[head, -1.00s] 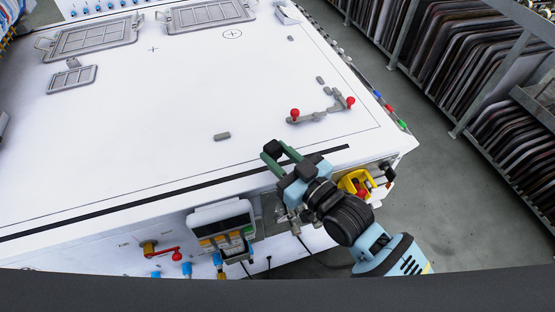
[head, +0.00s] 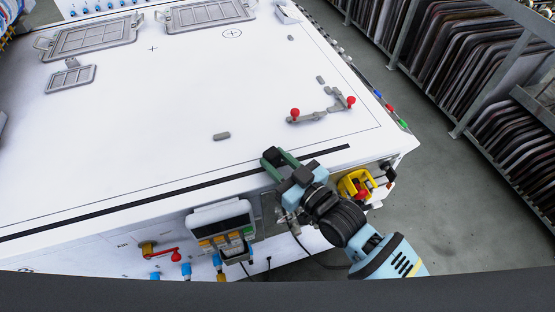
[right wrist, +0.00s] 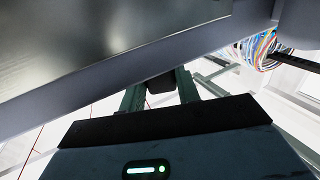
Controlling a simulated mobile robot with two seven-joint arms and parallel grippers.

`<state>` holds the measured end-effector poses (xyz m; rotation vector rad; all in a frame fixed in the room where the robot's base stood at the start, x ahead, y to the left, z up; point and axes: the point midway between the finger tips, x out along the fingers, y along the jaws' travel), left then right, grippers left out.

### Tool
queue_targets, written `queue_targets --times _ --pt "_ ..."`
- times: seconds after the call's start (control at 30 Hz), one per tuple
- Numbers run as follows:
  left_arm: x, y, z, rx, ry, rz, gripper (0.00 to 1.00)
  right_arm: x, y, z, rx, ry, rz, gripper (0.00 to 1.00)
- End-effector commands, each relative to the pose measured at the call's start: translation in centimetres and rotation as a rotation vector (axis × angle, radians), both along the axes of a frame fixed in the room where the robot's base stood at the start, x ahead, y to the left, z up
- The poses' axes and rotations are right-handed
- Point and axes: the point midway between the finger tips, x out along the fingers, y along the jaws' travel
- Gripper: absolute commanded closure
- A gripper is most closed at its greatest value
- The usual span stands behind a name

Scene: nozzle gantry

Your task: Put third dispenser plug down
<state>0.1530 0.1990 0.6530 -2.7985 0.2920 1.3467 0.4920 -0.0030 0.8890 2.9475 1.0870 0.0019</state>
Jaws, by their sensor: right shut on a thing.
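My right gripper (head: 278,165) is over the near right edge of the white table top (head: 150,150), beside the black strip (head: 190,190). Its green fingers are shut on a small dark piece, probably the plug (right wrist: 161,94), which shows between the fingers in the right wrist view (right wrist: 160,88). Most of the piece is hidden, and whether it touches the table cannot be told. A small grey rounded block (head: 222,136) lies on the table to the upper left of the gripper. My left gripper is out of view.
Grey levers with red knobs (head: 305,117) stand right of the gripper. A yellow fitting (head: 354,183) and a panel with a display (head: 221,214) are on the front side. Framed grey trays (head: 92,39) lie at the back left. The table's middle is clear.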

Motion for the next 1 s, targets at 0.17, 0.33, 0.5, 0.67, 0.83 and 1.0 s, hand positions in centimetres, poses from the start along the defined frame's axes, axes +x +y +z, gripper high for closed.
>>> queue_targets --times 0.17,0.33,0.5,0.67,0.83,1.0 --pt "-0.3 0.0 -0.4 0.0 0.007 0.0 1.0 0.0 0.0 -0.6 -0.001 0.001 0.0 1.0" --pt "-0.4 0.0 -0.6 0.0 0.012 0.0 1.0 0.0 0.0 -1.1 -0.001 0.002 0.0 1.0" --pt "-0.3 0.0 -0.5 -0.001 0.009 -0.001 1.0 -0.1 0.0 -1.3 -0.003 0.007 0.0 0.59" --pt "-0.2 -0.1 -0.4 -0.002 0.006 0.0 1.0 -0.1 0.0 -1.4 -0.003 0.012 0.0 0.46" --pt "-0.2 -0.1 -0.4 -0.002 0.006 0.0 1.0 -0.2 0.0 -1.6 -0.004 0.016 0.001 0.46" --pt "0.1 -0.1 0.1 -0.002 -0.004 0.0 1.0 -0.2 0.0 -0.8 -0.005 0.017 0.001 0.46"
